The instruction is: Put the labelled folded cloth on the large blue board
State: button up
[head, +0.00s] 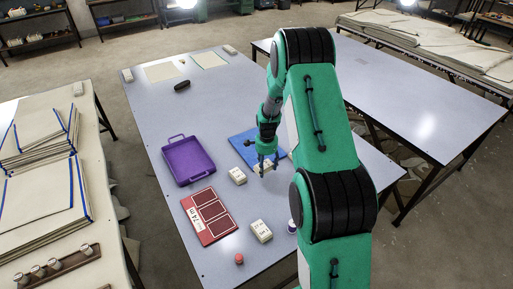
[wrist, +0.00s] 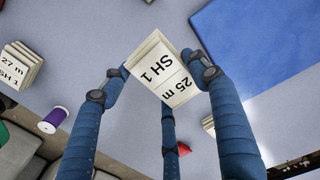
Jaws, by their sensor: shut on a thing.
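My gripper (head: 266,164) is closed around a small cream folded cloth (wrist: 163,70), held between its fingers above the table. In the wrist view its label reads "SH 1" and "25 m", upside down. The large blue board (head: 240,142) lies on the table just beyond and left of my gripper in the head view, partly hidden by the arm. It also fills the upper right of the wrist view (wrist: 265,40), apart from the held cloth. Two similar labelled cloths lie on the table, one left of my gripper (head: 237,176) and one nearer the front (head: 261,231).
A purple tray (head: 205,165) lies left of the board. A red panel with dark rectangles (head: 209,216), a red cylinder (head: 239,258) and a purple spool (head: 292,227) are nearer the front. A dark oval object (head: 182,86) lies farther back. The table between it and the board is clear.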

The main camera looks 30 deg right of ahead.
jog(key=shift+w+a+m, duration=0.1)
jog(key=shift+w+m, duration=0.25)
jog(key=shift+m, duration=0.05)
jog(key=shift+w+f, duration=0.1)
jog(key=w+d+b, duration=0.1)
jog(key=w+d, duration=0.1)
jog(key=w, duration=0.2)
jog(key=w+d+f, duration=0.1)
jog(key=w, duration=0.4)
jog(key=w+d+b, duration=0.1)
jog(key=w+d, duration=0.1)
jog(key=w, duration=0.2)
jog(key=shift+w+d+f+b, duration=0.25)
jog(key=shift+w+d+b, duration=0.1)
jog(key=shift+w, duration=0.05)
jog(key=shift+w+d, duration=0.15)
jog(key=shift+w, duration=0.3)
jog(key=shift+f+b, duration=0.6)
jog(key=shift+f, duration=1.15)
